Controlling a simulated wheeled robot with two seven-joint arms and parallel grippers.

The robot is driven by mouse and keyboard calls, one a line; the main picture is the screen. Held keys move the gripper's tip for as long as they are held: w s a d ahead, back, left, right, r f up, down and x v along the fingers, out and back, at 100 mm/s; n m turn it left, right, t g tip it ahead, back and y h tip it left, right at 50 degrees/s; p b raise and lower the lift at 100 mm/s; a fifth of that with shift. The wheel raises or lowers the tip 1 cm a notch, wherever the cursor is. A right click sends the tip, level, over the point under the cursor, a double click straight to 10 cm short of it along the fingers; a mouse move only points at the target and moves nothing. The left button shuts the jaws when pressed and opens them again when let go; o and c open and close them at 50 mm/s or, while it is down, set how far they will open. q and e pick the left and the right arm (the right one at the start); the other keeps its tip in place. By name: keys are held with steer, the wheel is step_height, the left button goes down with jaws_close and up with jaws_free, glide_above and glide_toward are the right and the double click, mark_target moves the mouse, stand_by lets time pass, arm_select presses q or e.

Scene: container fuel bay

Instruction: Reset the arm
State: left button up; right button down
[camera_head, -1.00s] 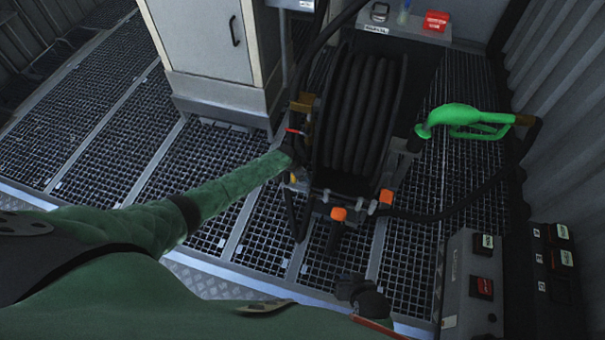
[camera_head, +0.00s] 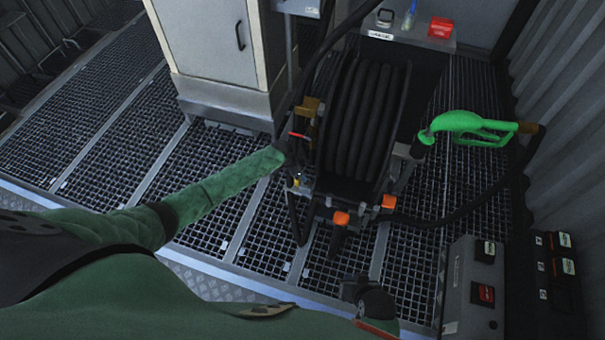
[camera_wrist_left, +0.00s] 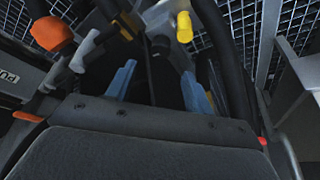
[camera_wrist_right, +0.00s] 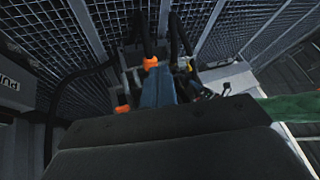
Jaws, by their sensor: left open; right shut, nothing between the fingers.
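My left arm crosses the head view from the left in a green sleeve, ending beside the black hose reel (camera_head: 362,115). Its gripper is mostly hidden there. In the left wrist view, the left gripper (camera_wrist_left: 158,80) has its two blue fingers apart, with dark pipework and a yellow cap (camera_wrist_left: 185,27) beyond them. My right gripper (camera_head: 362,292) is low in the head view, in front of the reel's base. In the right wrist view, its blue fingers (camera_wrist_right: 158,85) are together and empty, facing the reel's orange-capped fittings (camera_wrist_right: 150,62).
A green fuel nozzle (camera_head: 470,124) sits right of the reel, its hose curving below. A grey cabinet (camera_head: 210,45) stands at the back left. Control boxes (camera_head: 472,290) stand at the lower right, by the corrugated wall (camera_head: 565,130). Open grating (camera_head: 90,125) lies to the left.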

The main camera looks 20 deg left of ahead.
arm_select(q)
steer(key=shift+a+r, duration=0.1)
steer(key=shift+r, duration=0.1)
arm_select(e)
steer(key=shift+w+r, duration=0.1)
steer(key=shift+r, duration=0.1)
steer(key=shift+s+f, duration=0.2)
arm_select(q)
steer(key=shift+s, duration=0.1)
